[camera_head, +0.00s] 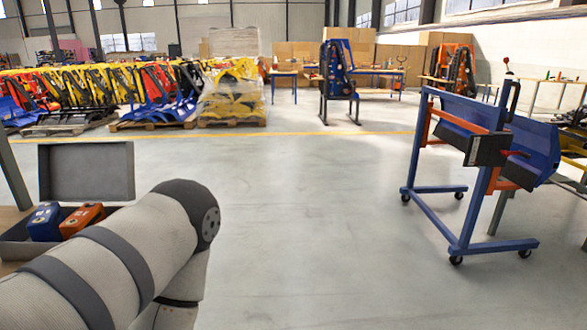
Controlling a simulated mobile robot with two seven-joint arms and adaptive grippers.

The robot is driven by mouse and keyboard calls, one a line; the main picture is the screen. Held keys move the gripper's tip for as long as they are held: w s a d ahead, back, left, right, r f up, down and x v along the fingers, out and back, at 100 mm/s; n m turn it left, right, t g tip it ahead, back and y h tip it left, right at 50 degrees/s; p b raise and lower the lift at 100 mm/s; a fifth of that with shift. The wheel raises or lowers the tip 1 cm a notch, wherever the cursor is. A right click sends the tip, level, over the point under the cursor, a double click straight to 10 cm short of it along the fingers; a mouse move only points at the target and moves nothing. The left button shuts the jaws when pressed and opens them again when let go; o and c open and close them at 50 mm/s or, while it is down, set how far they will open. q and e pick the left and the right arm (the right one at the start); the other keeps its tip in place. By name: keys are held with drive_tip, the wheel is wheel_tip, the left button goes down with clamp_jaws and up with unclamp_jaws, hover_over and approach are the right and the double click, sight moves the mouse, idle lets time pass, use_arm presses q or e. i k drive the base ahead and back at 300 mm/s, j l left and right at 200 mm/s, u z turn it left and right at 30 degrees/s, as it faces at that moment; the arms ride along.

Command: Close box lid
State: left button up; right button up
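A dark grey box (14,250) stands at the left on a brown surface. Its lid (86,171) is open and stands up at the back of the box. A blue item (43,221) and an orange item (82,219) lie in the box. My grey left arm comes in from the lower left, bends at its elbow in front of the box and goes down out of the picture. It hides the box's near right part. Neither of my grippers is in view.
A blue wheeled frame (460,243) holding blue and orange parts stands at the right. Pallets with yellow, blue and red machine parts stand at the back left. The grey floor (310,220) in the middle is clear.

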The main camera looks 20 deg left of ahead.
sight(95, 171)
drive_tip(key=i+u, duration=0.2)
drive_tip(key=u, duration=0.25)
drive_tip(key=i+u, duration=0.2)
drive_tip(key=u, duration=0.2)
drive_tip(key=i+l+u, duration=0.15)
drive_tip(key=u, duration=0.3)
drive_tip(key=i+l+u, duration=0.15)
drive_tip(key=u, duration=0.3)
drive_tip(key=i+l+u, duration=0.2)
drive_tip(key=u, duration=0.25)
drive_tip(key=l, duration=0.1)
